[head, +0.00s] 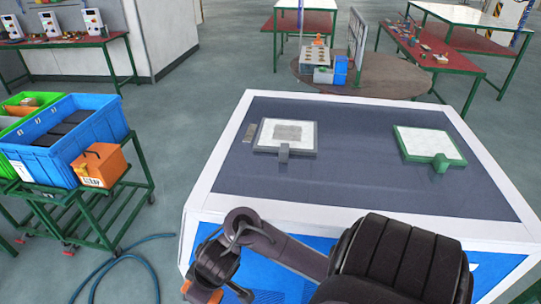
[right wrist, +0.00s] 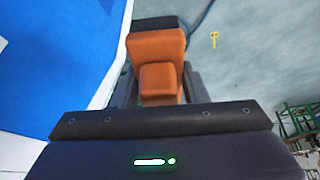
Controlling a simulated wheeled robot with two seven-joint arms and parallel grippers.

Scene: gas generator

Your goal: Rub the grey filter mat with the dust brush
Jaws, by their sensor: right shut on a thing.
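My right arm reaches across the table's front edge from the lower right. Its gripper (head: 203,290) hangs low at the table's front left corner, with orange showing at the picture's bottom edge. In the right wrist view the gripper (right wrist: 160,92) is shut on an orange block-shaped thing with a dark far end, which looks like the dust brush (right wrist: 157,47). Its bristles cannot be made out. My left gripper is not in view.
A green-framed white panel (head: 430,143) lies right on the table (head: 360,178). A small flat strip (head: 250,130) lies left of the grey mat. A cart with a blue crate (head: 82,150) and an orange box (head: 99,166) stands left. A blue hose (head: 112,262) lies on the floor.

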